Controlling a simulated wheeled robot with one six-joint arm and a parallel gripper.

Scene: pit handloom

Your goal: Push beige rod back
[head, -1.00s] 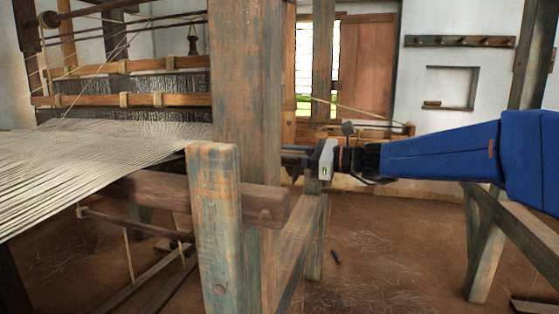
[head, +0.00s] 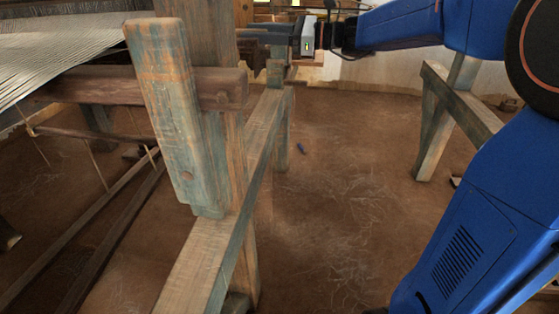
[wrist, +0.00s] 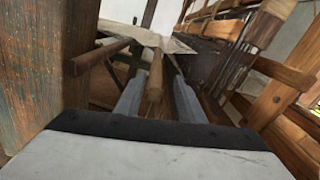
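A light brown rod, which may be the beige rod (wrist: 156,82), shows in the wrist view between the two grey fingers of my gripper (wrist: 160,78). It points away from me toward the pale cloth (wrist: 145,34). The fingers stand apart, with a gap on each side of the rod; I cannot tell how deep it lies between them. In the head view my gripper (head: 262,38) is at the top, pointing left, its tips partly hidden behind the big loom post (head: 205,40). I cannot make out the rod in the head view.
A weathered short post (head: 165,110) and a dark beam (head: 225,88) stand left of my gripper. A slanting lower rail (head: 215,250) runs below. Warp threads (head: 60,55) stretch at the upper left. A wooden frame (wrist: 270,100) is close on the wrist view's right. Open floor (head: 340,190) lies below.

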